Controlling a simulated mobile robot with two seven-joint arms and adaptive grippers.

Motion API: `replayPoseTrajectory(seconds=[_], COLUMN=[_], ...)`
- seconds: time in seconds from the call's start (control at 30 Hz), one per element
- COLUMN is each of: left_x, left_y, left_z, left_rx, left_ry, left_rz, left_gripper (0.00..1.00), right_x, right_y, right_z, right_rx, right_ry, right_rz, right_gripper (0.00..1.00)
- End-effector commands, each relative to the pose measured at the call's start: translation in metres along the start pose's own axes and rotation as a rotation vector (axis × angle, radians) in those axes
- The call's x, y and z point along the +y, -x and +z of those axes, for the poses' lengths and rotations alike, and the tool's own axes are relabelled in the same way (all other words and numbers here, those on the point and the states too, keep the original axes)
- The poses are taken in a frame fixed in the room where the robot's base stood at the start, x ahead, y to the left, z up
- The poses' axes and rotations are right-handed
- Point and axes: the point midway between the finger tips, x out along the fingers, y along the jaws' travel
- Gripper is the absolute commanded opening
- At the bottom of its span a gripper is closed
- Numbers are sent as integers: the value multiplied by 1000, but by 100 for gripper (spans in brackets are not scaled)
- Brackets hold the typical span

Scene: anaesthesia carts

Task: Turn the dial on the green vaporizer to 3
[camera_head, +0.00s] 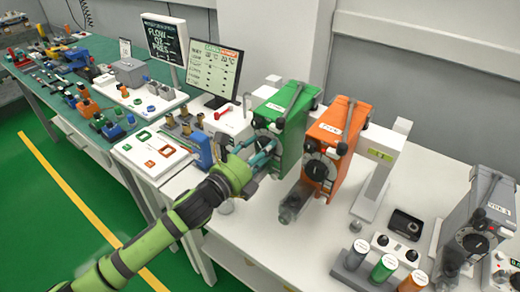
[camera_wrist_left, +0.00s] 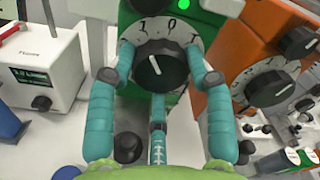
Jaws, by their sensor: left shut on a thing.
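The green vaporizer (camera_head: 285,122) stands on the white bench. Its front dial (camera_wrist_left: 160,66) is a black knob on a white numbered plate. In the left wrist view a 0 shows near the top of the plate, below a lit green lamp; the other marks are hard to read. The knob's white line points up and slightly left. My left gripper (camera_head: 262,152) has its teal fingers on both sides of the dial and is shut on it. The third finger is below the knob. In the head view the fingers partly hide the dial. My right gripper is not in view.
An orange vaporizer (camera_head: 328,152) stands close on the right, with its own dial. A monitor (camera_head: 212,72) and a white panel (camera_head: 155,148) are to the left. Colored canisters (camera_head: 382,268) and a grey vaporizer (camera_head: 478,222) stand further right. Small parts crowd the green bench.

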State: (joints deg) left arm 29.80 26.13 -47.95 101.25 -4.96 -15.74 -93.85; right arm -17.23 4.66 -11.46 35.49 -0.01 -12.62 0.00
Motion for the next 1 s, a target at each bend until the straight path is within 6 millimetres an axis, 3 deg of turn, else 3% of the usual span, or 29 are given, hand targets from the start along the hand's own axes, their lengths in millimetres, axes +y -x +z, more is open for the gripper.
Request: replayPoseTrajectory(seconds=[1.0], left_x=[0], left_y=[0], left_z=[-3], left_rx=[5], left_ry=[878], left_rz=[-44], left_gripper=[20], right_x=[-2], right_y=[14], right_z=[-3], right_rx=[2], right_ry=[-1], right_rz=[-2], right_gripper=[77])
